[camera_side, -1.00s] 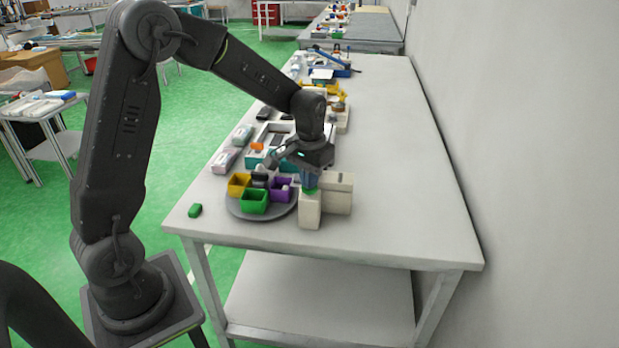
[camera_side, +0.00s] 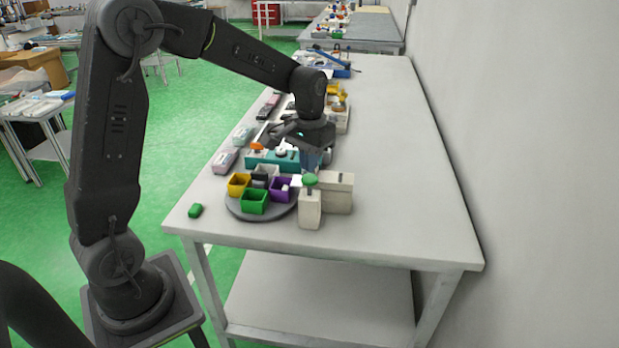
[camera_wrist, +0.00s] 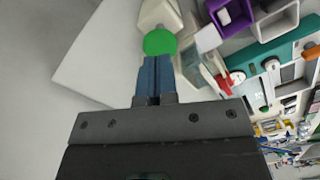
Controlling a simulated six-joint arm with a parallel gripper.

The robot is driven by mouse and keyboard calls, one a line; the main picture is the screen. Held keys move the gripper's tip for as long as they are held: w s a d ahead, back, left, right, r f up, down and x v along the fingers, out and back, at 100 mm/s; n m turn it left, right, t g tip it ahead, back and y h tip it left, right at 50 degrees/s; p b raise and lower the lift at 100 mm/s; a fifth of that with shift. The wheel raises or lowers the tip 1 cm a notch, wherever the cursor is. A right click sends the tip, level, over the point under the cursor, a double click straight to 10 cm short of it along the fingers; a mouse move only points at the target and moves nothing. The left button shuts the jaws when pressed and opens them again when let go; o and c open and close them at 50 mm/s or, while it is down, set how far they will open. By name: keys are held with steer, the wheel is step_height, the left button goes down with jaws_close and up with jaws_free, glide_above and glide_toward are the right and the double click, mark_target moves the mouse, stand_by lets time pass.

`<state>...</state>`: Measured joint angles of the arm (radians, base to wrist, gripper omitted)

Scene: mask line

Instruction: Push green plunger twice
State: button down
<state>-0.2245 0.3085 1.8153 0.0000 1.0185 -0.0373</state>
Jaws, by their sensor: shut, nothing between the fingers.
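The green plunger (camera_side: 310,180) is a round green knob on top of a cream block-shaped dispenser (camera_side: 310,211) at the near end of the table. In the wrist view the green plunger (camera_wrist: 160,42) shows just beyond the fingertips. My gripper (camera_side: 311,168) is shut and empty, with its blue fingers pointing down. In the side view it is behind and above the plunger, and the whole knob shows. In the wrist view my gripper (camera_wrist: 153,62) overlaps the knob's lower edge; I cannot tell whether they touch.
A grey round turntable (camera_side: 234,207) left of the dispenser holds several coloured bins, including a green bin (camera_side: 254,203) and a purple bin (camera_side: 281,189). A teal fixture (camera_side: 262,160) stands behind. The table's right side is clear.

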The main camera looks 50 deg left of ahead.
steer(key=shift+r, duration=2.5)
steer(key=shift+f, duration=2.5)
steer(key=shift+f, duration=0.1)
